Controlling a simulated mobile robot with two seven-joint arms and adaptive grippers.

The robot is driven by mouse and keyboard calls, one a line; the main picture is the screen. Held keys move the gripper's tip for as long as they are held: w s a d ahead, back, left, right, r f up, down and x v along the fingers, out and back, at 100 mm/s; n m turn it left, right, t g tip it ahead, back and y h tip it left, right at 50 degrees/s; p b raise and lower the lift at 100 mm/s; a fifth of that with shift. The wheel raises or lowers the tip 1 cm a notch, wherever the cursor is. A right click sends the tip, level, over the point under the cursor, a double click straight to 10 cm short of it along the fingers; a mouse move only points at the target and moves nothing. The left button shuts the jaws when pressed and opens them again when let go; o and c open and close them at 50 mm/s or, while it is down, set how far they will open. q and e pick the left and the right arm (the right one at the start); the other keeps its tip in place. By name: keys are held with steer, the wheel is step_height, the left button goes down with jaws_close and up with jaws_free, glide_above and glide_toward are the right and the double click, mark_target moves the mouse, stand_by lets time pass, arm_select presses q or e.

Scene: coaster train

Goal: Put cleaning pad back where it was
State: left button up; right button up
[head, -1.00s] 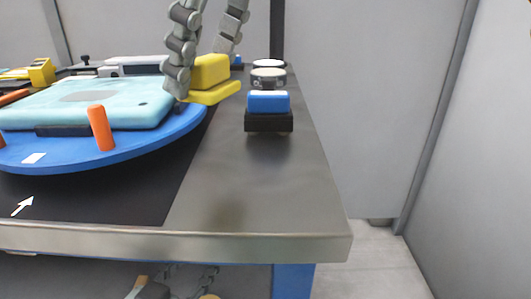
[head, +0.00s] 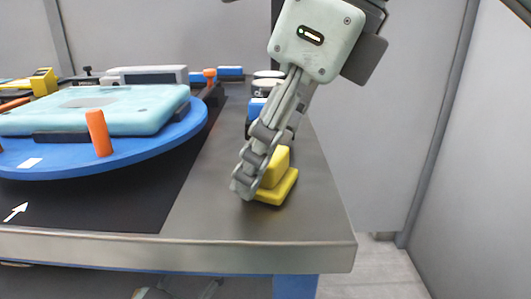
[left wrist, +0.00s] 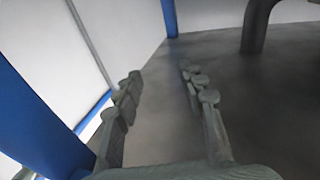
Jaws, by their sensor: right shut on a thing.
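The yellow cleaning pad (head: 283,182), a block on a wider yellow base, is at the right front part of the grey table (head: 215,215). My right gripper (head: 248,180) reaches down from above and is shut on the pad. Its near finger covers the pad's left side, and the far finger is hidden. I cannot tell whether the pad's base touches the tabletop. In the left wrist view my left gripper (left wrist: 160,90) has its two fingers apart with nothing between them.
A blue round plate (head: 150,143) carries a pale blue case (head: 110,118) and orange pegs (head: 98,132). A blue-topped block (head: 257,105) stands behind the right gripper, partly hidden. White round items (head: 268,75) are farther back. The table front between plate and pad is clear.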

arm_select(q)
steer(key=shift+r, duration=0.15)
arm_select(e)
steer(key=shift+f, duration=0.1)
steer(key=o, duration=1)
arm_select(q)
steer(key=shift+s+d+r+t+h, duration=0.15)
steer(key=shift+d+r+t+h, duration=0.15)
steer(key=shift+r, duration=0.2)
arm_select(e)
steer(key=shift+o, duration=0.2)
arm_select(q)
steer(key=a+f+g+y+p, duration=0.1)
steer(key=a+f+g, duration=0.3)
steer(key=f, duration=0.4)
steer(key=shift+f+y, duration=0.3)
steer(key=shift+y, duration=0.6)
arm_select(e)
steer(key=v, duration=1.2)
